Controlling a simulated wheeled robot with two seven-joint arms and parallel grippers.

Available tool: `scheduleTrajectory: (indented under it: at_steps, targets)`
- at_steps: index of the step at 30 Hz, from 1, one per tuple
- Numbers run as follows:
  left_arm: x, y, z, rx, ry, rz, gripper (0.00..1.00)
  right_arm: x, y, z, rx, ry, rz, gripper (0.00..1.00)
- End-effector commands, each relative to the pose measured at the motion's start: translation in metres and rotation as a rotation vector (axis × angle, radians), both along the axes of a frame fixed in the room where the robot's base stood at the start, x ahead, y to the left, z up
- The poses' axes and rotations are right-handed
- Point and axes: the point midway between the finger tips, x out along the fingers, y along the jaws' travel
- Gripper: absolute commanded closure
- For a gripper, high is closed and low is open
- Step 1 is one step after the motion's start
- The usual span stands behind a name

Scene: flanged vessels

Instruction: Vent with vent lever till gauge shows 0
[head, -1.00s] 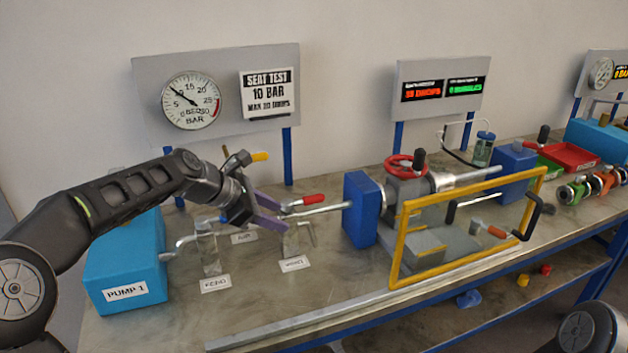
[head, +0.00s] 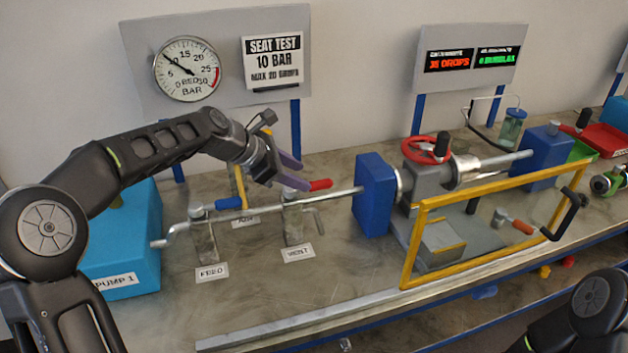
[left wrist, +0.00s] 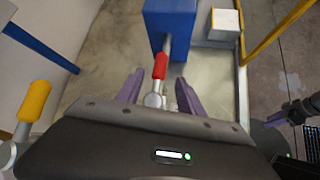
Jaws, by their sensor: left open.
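The gauge (head: 187,69) on the grey back panel has its needle pointing up and left, near 10. The vent lever (head: 320,184) has a red handle and sits on the valve behind the VENT label (head: 298,254). My left gripper (head: 294,174) has purple fingers, which are apart, empty and beside the red handle. In the left wrist view the red handle (left wrist: 160,66) shows between the two fingertips (left wrist: 158,82), not gripped.
The blue-handled feed lever (head: 229,203) and the yellow-handled air lever (left wrist: 34,101) are close by. A blue block (head: 374,196) stands right of the vent valve. A yellow frame (head: 410,245) guards the vessel. The bench front is mostly clear.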

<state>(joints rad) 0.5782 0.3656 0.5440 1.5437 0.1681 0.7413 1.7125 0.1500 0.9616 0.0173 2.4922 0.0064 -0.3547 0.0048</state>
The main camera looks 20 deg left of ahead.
Motion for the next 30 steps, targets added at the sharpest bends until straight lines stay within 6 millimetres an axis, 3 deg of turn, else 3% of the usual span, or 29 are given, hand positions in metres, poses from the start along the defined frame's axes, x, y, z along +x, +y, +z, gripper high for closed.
scheduleTrajectory:
  at_steps: [12,22,30]
  targets:
    - [0.031,-0.03,-0.038,-0.002,0.0,-0.003,0.55,-0.002,-0.001,0.014,-0.004,0.006,-0.001,0.64]
    - [0.033,-0.032,-0.042,0.0,-0.002,-0.002,0.55,-0.002,-0.001,0.014,-0.004,0.007,-0.002,0.64]
    - [0.033,-0.032,-0.042,0.0,-0.002,-0.002,0.77,-0.002,-0.001,0.014,-0.004,0.006,-0.001,0.64]
